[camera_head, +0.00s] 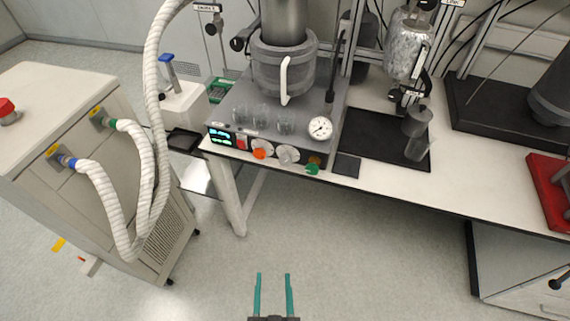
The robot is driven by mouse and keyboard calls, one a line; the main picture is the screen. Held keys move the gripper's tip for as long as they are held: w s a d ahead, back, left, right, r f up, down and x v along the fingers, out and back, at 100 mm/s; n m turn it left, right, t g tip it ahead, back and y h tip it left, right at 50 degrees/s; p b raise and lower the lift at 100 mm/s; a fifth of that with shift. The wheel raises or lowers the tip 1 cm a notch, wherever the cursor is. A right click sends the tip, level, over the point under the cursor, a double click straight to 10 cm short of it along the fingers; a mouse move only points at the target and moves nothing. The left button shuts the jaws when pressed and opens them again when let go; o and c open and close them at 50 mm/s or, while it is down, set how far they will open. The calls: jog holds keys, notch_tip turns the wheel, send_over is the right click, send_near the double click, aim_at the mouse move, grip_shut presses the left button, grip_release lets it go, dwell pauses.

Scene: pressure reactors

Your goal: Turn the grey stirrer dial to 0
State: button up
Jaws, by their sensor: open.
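The grey stirrer dial (287,154) is a pale round knob on the front panel of the reactor unit (330,160), at the middle of the camera view. Its pointer setting is too small to read. To its left is a knob with an orange part (260,150); to its right is a green knob (312,168). My gripper (273,275) shows at the bottom middle, with two parallel teal fingers apart and nothing between them. It is well apart from the dial, below it in the picture, over the floor.
The reactor unit stands at the front edge of a white bench (390,174). A lit display (221,136) is at the panel's left end. A wheeled cabinet (60,130) with thick white hoses (110,205) stands left. The floor (350,250) in front is clear.

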jog(key=w+r+m+t+h, duration=0.1)
jog(key=w+r+m+h, duration=0.1)
jog(key=w, duration=1.2)
jog(key=m+t+h, duration=0.1)
jog(key=m+h, duration=0.3)
jog(key=m, duration=0.1)
send_near(284, 162)
jog(key=x, duration=0.9)
jog(key=shift+d, duration=0.1)
jog(key=shift+w, duration=0.1)
jog(key=c, duration=1.1)
